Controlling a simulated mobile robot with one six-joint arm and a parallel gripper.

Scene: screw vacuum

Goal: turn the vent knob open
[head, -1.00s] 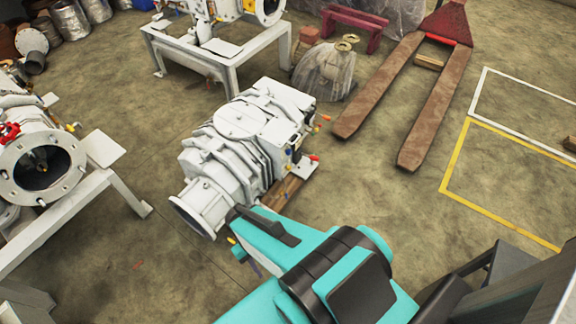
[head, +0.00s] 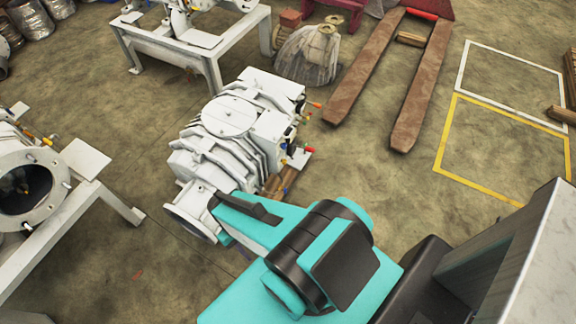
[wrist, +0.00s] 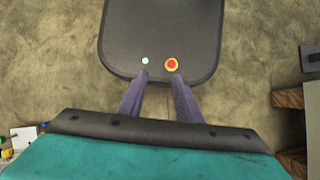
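A white screw vacuum pump (head: 228,117) sits on wooden blocks on the floor in the head view. Small coloured knobs and fittings line its right side, including a red one (head: 309,150) and an orange one (head: 316,105). I cannot tell which is the vent knob. My teal and black arm covers the pump's lower right, and my gripper is hidden in the head view. In the wrist view my gripper's two purple fingers (wrist: 158,79) stand apart with nothing between them. Small coloured fittings (wrist: 6,153) show at that view's lower left edge, away from the fingers.
A white frame table with a flanged machine (head: 25,190) stands at left. Another white table (head: 215,50) is behind the pump. A rusty pallet truck (head: 425,85) and a wrapped part (head: 308,55) are farther back.

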